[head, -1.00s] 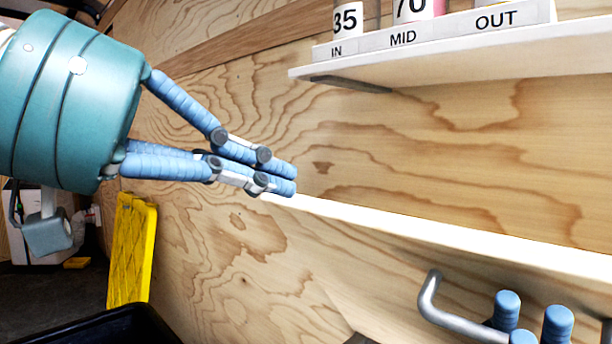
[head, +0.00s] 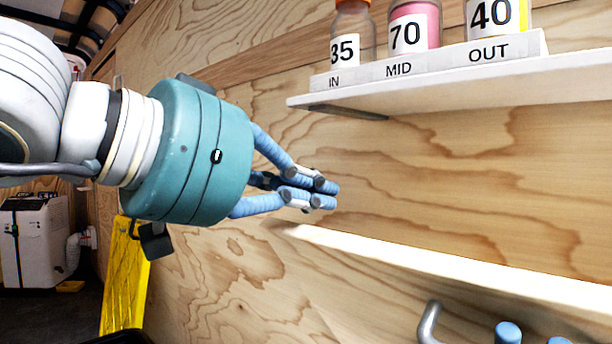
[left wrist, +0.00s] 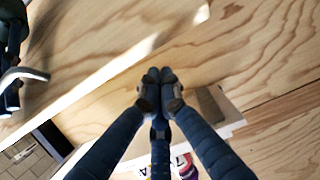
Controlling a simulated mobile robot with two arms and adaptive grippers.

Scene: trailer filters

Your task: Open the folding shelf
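A pale narrow board (head: 450,266), seemingly the folding shelf, runs along the plywood wall in the head view; it also shows in the left wrist view (left wrist: 110,65). I see mostly its bright edge, so how far it is folded is unclear. My left gripper (head: 328,194) is shut and empty, its blue fingers bunched together just above the board's left end, apparently apart from it. The fingers also meet in the left wrist view (left wrist: 160,80). My right gripper (head: 532,334) shows only as blue fingertips at the bottom right; its opening cannot be told.
A fixed white shelf (head: 480,85) above carries labelled bottles (head: 408,35). A bent metal bar (head: 430,322) is at the lower right. A yellow panel (head: 124,280) and a white machine (head: 35,240) stand left. The wall between the boards is clear.

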